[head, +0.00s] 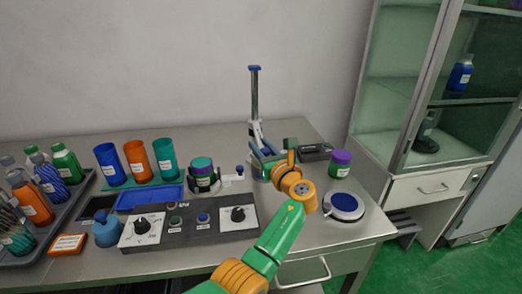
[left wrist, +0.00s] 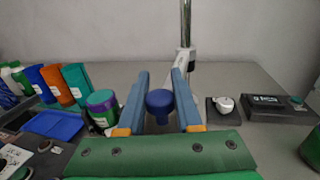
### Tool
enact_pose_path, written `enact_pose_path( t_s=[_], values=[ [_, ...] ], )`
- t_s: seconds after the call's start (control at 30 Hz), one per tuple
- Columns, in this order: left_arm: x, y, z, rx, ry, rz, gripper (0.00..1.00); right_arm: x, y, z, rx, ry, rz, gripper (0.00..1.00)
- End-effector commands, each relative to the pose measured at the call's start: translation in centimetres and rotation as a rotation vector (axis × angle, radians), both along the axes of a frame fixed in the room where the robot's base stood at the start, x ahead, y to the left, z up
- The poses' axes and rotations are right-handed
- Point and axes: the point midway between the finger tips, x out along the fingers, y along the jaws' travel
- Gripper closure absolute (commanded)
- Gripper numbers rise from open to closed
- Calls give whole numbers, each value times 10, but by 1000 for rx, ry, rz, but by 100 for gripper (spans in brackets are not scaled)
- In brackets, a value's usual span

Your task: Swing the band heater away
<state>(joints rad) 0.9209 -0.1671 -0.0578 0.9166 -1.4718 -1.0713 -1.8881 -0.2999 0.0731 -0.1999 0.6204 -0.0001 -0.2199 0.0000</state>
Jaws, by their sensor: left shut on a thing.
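My left gripper (head: 264,164) is shut on a dark blue knob (left wrist: 160,103), which stands between its two blue fingers in the left wrist view. The gripper hides the grasp in the head view. The band heater is hard to make out; I cannot tell how the knob joins it. A green jar with a purple lid (head: 202,165) stands left of the gripper with a dark band around its lower part. A small blue knob (head: 240,170) stands on a white piece beside the jar. I cannot tell whether it is the held knob. My right gripper is not in view.
A tall metal column (head: 254,95) rises behind the gripper. Blue, orange and teal cups (head: 138,160) stand behind a blue tray (head: 150,197). A control panel (head: 185,222) lies in front. A second purple-lidded jar (head: 340,163) and a round device (head: 344,206) stand right.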

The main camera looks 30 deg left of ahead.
Motion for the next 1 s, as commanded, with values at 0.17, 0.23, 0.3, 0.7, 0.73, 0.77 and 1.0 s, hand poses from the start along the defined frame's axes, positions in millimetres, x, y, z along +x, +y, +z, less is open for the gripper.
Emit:
enact_pose_path(
  t_s=[0.17,0.23,0.3,0.7,0.73,0.77,1.0],
  values=[
    [0,0,1,-2,-2,1,100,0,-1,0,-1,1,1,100],
    [0,0,1,-2,-2,0,100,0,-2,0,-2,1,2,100],
    [0,0,1,-1,-3,0,100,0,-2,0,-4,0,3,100],
    [0,0,1,0,-2,0,36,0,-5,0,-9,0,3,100],
    [0,0,1,0,-2,0,36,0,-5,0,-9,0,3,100],
    [-1,-2,1,0,-2,0,36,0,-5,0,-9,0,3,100],
    [-28,-38,-1,-5,-3,-3,36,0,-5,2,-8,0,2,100]
  ],
)
